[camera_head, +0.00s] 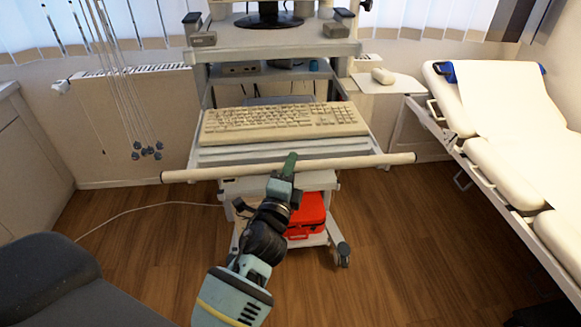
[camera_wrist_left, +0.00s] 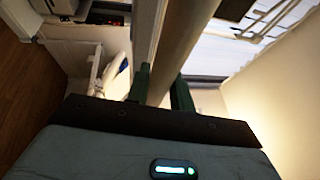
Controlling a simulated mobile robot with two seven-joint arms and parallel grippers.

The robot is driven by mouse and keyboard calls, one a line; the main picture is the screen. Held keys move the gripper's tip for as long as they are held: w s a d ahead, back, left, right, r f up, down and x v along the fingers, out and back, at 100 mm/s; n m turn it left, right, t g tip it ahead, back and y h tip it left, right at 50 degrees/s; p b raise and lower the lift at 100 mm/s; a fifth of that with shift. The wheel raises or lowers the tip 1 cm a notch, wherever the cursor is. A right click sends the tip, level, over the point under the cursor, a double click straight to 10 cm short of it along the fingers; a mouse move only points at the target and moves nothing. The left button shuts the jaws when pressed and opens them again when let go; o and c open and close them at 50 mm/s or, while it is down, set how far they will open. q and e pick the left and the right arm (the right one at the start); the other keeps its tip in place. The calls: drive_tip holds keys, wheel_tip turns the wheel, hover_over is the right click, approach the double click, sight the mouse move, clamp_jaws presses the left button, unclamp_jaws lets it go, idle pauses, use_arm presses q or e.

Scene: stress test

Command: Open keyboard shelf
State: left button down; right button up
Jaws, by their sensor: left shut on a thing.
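The keyboard shelf (camera_head: 226,154) is a pale tray on a wheeled cart, with a beige keyboard (camera_head: 284,121) on it. A long round cream handle bar (camera_head: 352,162) runs across its front edge. The shelf stands out in front of the cart's frame. My left gripper (camera_head: 290,163) is at the middle of the bar, shut on it. In the left wrist view the green fingers (camera_wrist_left: 160,88) stand on both sides of the bar (camera_wrist_left: 180,45). My right gripper is not in view.
A red case (camera_head: 308,212) sits low on the cart (camera_head: 270,38). A padded exam bed (camera_head: 500,170) stands at the right. A dark seat (camera_head: 50,285) is at the lower left. Wood floor is open in front.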

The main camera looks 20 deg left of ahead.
use_arm(q)
drive_tip(key=shift+a, duration=0.1)
drive_tip(key=c, duration=1.4)
unclamp_jaws()
drive_tip(key=shift+w, duration=0.1)
drive_tip(key=shift+o, duration=0.8)
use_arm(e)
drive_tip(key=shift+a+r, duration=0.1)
use_arm(q)
drive_tip(key=shift+s+f, duration=0.1)
drive_tip(key=shift+s, duration=0.1)
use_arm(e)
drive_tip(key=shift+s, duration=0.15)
